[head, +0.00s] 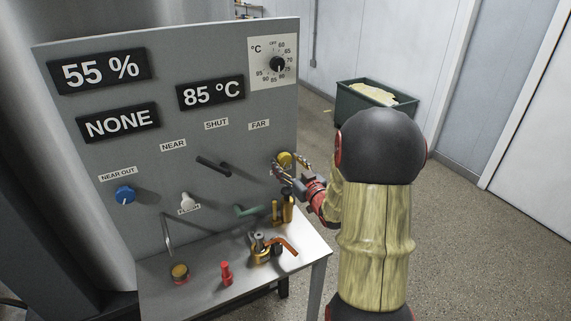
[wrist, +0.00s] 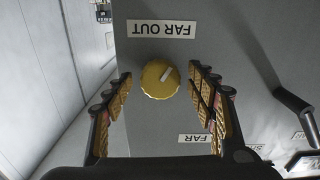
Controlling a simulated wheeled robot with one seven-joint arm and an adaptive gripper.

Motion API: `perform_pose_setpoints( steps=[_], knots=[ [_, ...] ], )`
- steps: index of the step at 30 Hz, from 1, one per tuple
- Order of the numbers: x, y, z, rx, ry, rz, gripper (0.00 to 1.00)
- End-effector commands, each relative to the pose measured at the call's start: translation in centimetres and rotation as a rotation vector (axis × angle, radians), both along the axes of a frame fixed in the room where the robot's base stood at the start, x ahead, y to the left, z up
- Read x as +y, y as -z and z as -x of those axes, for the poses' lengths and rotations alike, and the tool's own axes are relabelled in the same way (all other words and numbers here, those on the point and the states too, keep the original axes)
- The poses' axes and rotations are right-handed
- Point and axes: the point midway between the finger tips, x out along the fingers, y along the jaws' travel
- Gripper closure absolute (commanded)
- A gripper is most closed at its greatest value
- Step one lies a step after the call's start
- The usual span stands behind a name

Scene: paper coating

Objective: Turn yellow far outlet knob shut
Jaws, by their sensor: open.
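The yellow far outlet knob (head: 284,159) sits at the right edge of the grey panel. In the wrist view the yellow knob (wrist: 160,79) is round with a pale pointer line slanting up to the right, below an upside-down FAR OUT label (wrist: 161,29). My gripper (head: 288,170) is open in front of the knob. In the wrist view its two padded fingers (wrist: 160,88) stand to either side of the knob, with clear gaps on both sides. I cannot tell how far the fingertips are from the panel.
The panel has a black lever handle (head: 213,166), a blue knob (head: 125,194), a white knob (head: 187,200) and a green handle (head: 248,211). The shelf below holds a red object (head: 226,272) and several small fittings. A green bin (head: 352,112) stands behind on the floor.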

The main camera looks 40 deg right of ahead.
Motion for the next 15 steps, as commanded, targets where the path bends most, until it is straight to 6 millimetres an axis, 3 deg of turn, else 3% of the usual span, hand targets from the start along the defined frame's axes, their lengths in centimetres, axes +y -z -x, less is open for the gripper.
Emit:
perform_pose_setpoints(
  steps=[5,13,15],
  knots=[
    [-0.21,0.08,-1.18,0.001,-0.001,0.0,0.43],
    [-0.28,-0.02,-1.29,0.001,0.0,0.0,0.43],
    [-0.28,-0.01,-1.28,0.001,0.0,0.0,0.47]
  ],
)
